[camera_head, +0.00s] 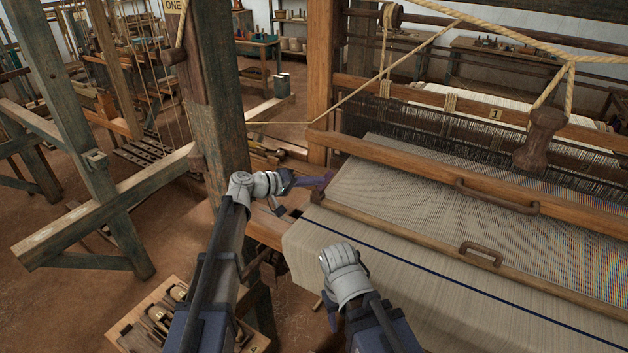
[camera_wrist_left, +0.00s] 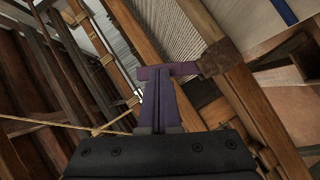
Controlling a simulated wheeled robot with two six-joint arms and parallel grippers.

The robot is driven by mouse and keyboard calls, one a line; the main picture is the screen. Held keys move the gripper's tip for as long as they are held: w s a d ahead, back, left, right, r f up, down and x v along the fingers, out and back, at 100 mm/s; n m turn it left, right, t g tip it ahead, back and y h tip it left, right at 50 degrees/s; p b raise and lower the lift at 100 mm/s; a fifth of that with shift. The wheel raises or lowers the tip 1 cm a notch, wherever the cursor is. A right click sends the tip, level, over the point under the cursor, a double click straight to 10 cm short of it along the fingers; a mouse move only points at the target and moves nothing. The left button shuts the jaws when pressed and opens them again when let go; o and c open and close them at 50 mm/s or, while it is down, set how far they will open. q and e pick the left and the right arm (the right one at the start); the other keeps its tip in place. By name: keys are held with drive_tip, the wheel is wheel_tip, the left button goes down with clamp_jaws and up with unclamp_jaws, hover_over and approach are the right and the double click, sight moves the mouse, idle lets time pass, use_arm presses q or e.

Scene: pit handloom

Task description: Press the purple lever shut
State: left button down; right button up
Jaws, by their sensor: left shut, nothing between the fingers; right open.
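The purple lever (camera_head: 318,182) is at the left end of the loom, beside the front beam. In the left wrist view the lever (camera_wrist_left: 184,69) is a short purple bar lying crosswise, running to a rusty brown block (camera_wrist_left: 218,58) on its right. My left gripper (camera_head: 290,182) is shut and empty, with its fingers pointing at the lever. In the wrist view its fingertips (camera_wrist_left: 155,80) are right at the bar; I cannot tell if they touch. My right gripper (camera_head: 331,312) is open, lower down in front of the cloth, partly hidden by its wrist.
A thick wooden post (camera_head: 210,100) stands left of the lever. A rope (camera_head: 380,80) runs slanting above it. A tool box (camera_head: 150,315) stands on the floor at lower left.

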use_arm(q)
drive_tip(key=shift+s+d, duration=0.1)
drive_tip(key=d+m+y+p, duration=0.1)
drive_tip(key=s+m+y+p, duration=0.1)
drive_tip(key=d+f+m+y+p, duration=0.1)
drive_tip(key=shift+s+d+f+y, duration=0.1)
drive_tip(key=shift+s+d+y, duration=0.2)
drive_tip(key=shift+s+d+f+m+t+y, duration=0.15)
drive_tip(key=shift+d+f+m+t+y, duration=0.2)
drive_tip(key=shift+m+y, duration=0.2)
drive_tip(key=shift+s+d+f+m+t+y, duration=0.15)
drive_tip(key=shift+d+f+m+t+y, duration=0.1)
drive_tip(key=shift+f+m+y, duration=0.3)
drive_tip(key=shift+s+d+f+m+t+y, duration=0.1)
drive_tip(key=shift+d+f+m+t+y, duration=0.1)
drive_tip(key=shift+f+m+t+y, duration=0.3)
drive_tip(key=shift+b, duration=0.4)
drive_tip(key=shift+d+f+g, duration=0.1)
drive_tip(key=shift+f+g, duration=0.05)
drive_tip(key=shift+g, duration=0.15)
